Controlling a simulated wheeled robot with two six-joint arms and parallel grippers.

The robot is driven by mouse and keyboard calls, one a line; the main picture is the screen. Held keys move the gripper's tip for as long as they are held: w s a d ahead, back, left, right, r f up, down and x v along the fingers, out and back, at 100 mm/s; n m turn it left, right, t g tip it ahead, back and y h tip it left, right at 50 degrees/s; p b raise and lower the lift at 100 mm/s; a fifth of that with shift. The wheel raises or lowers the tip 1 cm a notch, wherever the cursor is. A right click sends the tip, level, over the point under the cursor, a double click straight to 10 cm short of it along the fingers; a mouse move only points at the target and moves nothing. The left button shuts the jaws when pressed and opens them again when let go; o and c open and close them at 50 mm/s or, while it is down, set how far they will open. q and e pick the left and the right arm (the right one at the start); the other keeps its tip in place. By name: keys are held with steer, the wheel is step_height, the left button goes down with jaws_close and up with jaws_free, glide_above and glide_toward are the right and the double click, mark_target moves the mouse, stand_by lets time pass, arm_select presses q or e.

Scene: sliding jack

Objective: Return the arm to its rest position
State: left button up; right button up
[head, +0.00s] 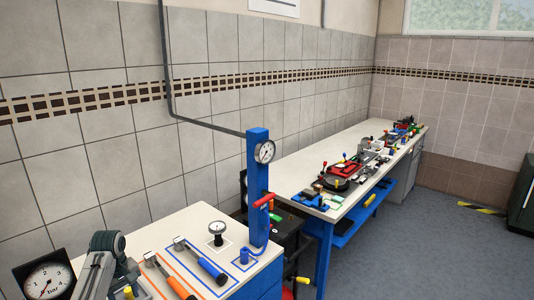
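A grey jointed part (106,243), which looks like a link of an arm of mine, rises at the lower left in the head view, in front of the near workbench (197,217). I cannot make out gripper fingers on it. Neither of my grippers shows. On the near bench lie a blue-handled tool (203,262) and an orange-handled tool (170,277), each within a coloured outline. A small gauge (217,230) stands in a white outline. A small blue part (244,256) stands in a blue outline.
A blue post (258,190) with a round gauge (265,151) stands at the near bench's far corner. A large bar gauge (47,281) is at the lower left. A long bench (287,164) with many tools runs along the wall. The grey floor (410,240) at right is open.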

arm_select(q)
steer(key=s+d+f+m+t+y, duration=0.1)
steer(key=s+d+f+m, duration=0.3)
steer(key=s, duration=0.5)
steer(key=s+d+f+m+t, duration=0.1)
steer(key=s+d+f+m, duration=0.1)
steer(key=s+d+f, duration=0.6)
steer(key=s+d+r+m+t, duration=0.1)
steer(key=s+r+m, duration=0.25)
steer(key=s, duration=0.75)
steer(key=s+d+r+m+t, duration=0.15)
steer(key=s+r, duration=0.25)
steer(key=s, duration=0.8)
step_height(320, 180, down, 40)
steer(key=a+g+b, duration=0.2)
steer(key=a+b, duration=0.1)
steer(key=b, duration=0.5)
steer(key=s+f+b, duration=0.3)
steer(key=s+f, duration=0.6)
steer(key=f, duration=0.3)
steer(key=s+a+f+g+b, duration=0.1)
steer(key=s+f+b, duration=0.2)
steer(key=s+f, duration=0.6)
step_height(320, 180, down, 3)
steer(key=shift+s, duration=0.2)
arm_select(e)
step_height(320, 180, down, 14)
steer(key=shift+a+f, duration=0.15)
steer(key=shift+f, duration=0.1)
